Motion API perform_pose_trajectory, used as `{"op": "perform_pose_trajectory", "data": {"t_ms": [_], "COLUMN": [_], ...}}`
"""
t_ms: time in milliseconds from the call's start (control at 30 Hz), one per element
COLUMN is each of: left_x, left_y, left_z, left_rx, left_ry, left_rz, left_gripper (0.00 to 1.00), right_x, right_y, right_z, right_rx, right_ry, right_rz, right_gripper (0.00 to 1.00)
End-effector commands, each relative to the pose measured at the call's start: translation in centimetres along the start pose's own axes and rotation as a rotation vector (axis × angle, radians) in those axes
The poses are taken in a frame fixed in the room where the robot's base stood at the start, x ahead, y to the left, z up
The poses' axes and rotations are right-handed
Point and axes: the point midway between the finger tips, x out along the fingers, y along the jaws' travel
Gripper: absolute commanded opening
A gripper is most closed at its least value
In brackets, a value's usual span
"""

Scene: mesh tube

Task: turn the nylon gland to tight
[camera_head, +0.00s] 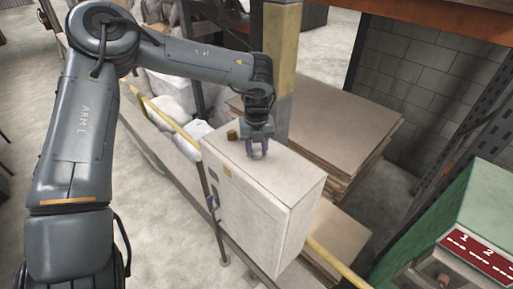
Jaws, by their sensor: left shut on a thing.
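A pale box-shaped cabinet (285,188) stands at the middle of the head view. My left gripper (258,154) points down at the cabinet's top, its two fingers shut on a small light-coloured fitting (258,149), which looks like the nylon gland. The fingers hide most of the fitting, so I cannot tell how tight it sits. A small brass-coloured fitting (232,134) stands on the cabinet top just left of the gripper. My right gripper is not in view.
A yellow rail (338,264) runs past the cabinet. Stacked brown boards (350,130) lie behind it, beside a yellow and grey post (280,60). White sacks (175,100) lie at the back left. A green machine (470,220) with a red numbered panel stands at the right.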

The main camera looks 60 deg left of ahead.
Motion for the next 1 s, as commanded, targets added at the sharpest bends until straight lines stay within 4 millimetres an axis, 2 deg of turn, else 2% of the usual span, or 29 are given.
{"op": "perform_pose_trajectory", "data": {"t_ms": [300,833,867,1000], "left_x": [-0.11,-0.11,-0.11,-0.08], "left_y": [-0.05,-0.07,-0.07,-0.05], "left_z": [-0.08,-0.09,-0.09,-0.06], "left_rx": [0.120,0.143,0.143,0.142], "left_ry": [0.001,0.001,0.001,0.001], "left_rz": [0.000,-0.001,-0.001,-0.001], "left_gripper": [0.09,0.09,0.44,0.64], "right_x": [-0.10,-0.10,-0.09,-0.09], "right_y": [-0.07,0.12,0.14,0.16], "right_z": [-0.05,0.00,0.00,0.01], "right_rx": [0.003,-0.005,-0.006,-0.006], "right_ry": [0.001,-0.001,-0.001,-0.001], "right_rz": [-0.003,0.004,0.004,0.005], "right_gripper": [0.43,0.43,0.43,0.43]}}
